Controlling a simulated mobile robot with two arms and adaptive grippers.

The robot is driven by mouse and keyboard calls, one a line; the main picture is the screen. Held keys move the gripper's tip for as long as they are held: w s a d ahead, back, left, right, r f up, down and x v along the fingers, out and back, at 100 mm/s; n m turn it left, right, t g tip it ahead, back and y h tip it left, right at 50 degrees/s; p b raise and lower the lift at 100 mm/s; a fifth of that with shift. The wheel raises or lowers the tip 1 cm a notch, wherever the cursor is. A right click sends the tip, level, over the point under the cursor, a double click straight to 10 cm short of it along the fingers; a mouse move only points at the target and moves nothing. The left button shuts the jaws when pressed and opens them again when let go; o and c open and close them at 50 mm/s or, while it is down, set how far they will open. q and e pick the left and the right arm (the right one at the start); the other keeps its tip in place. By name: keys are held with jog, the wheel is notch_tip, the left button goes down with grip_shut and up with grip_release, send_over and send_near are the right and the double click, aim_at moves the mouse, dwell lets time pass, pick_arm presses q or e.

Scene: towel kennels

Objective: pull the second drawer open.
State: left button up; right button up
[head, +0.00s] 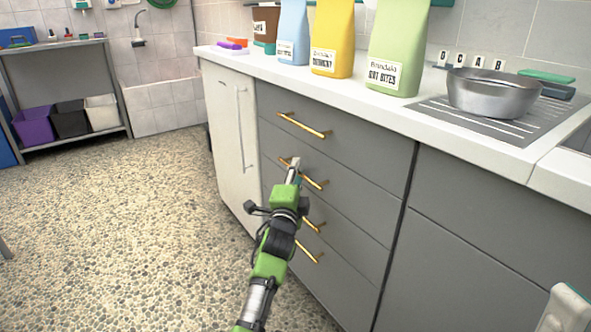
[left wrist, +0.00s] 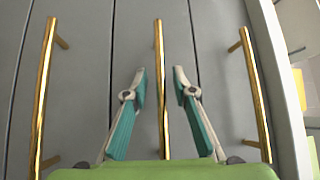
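The grey drawer front (head: 355,195) second from the top is closed, flush with its neighbours, and carries a horizontal brass bar handle (head: 315,183). My left gripper (head: 294,163) is at this handle and hides part of it. In the left wrist view the handle (left wrist: 160,60) runs between the two spread fingers (left wrist: 160,80), with space on both sides. The left gripper is open and holds nothing. A pale piece with a teal edge (head: 565,308) at the lower right corner appears to be part of my right gripper; its fingers cannot be made out.
The top drawer's handle (head: 303,125) is above and the third drawer's handle (head: 313,223) is below. The worktop (head: 350,93) holds several bags and a metal bowl (head: 492,92). The pebbled floor (head: 120,230) on the left is clear.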

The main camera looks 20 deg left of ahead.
pick_arm(q)
jog(key=shift+r, duration=0.1)
grip_shut()
jog(key=shift+s+a, duration=0.1)
jog(key=shift+s, duration=0.1)
